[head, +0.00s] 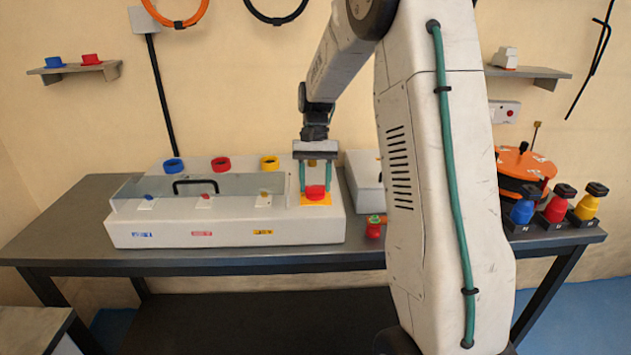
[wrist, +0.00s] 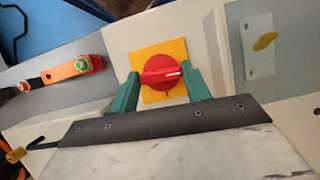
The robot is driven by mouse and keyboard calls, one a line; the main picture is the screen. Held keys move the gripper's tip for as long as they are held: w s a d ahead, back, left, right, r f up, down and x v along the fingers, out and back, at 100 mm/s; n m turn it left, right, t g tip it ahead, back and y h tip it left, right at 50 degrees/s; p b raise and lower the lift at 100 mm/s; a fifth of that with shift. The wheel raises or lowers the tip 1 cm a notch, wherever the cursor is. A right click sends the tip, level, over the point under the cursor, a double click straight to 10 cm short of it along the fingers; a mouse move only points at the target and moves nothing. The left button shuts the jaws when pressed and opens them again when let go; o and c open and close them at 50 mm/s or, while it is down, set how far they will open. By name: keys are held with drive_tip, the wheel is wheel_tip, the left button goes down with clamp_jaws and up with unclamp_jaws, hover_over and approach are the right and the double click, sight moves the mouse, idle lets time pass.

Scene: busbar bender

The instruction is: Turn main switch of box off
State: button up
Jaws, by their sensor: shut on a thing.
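The white box (head: 220,232) stands on the dark table. Its main switch, a red round knob (head: 315,192) on a yellow plate (head: 317,204), is at the right end of its top. In the wrist view the red knob (wrist: 160,71) shows a white mark pointing right on its handle. My gripper (head: 316,188) is over the switch from above. Its green fingers stand on both sides of the knob, shut on it. In the wrist view the fingertips of my gripper (wrist: 160,76) flank the knob.
A clear cover with a black handle (head: 195,185) lies over the box's left part. Blue, red and yellow rings stand behind it. A red and green item (head: 374,228) is right of the box. Blue, red and yellow bottle-like items stand at the table's right end.

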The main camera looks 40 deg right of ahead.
drive_tip(key=shift+o, duration=0.2)
drive_tip(key=shift+n, duration=0.4)
drive_tip(key=o, duration=1)
drive_tip(key=shift+c, duration=0.2)
drive_tip(key=v, duration=0.7)
drive_tip(key=shift+w+r, duration=0.25)
drive_tip(key=shift+r, duration=0.1)
